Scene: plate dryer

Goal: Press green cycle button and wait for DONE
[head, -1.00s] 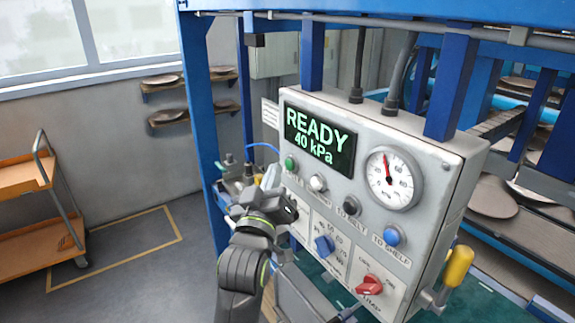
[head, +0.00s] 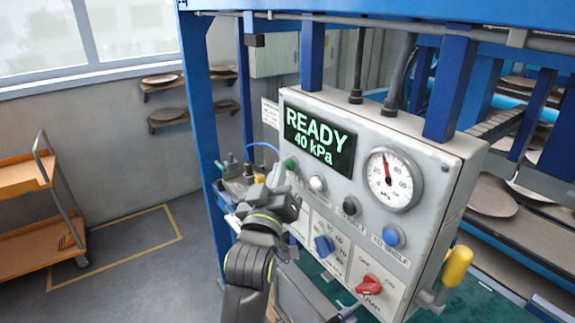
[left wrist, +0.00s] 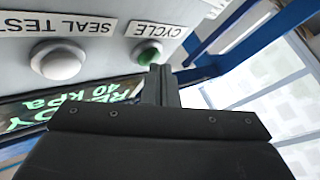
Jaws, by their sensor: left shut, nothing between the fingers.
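The green CYCLE button (head: 290,163) is at the upper left of the grey control panel (head: 373,130), below the display. The display (head: 319,142) reads READY, 40 kPa, in green letters. My left gripper (head: 278,176) is shut and empty, just below and left of the green button. In the left wrist view, the shut fingertips (left wrist: 161,72) are close beside the green button (left wrist: 149,55), under the CYCLE label. I cannot tell whether they touch it. The right gripper is not in view.
A white SEAL TEST button (head: 317,184), a black button (head: 351,206) and a blue button (head: 394,237) follow along the panel. Below are a blue knob (head: 324,244) and a red switch (head: 369,285). The blue frame post (head: 201,120) stands left of the gripper.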

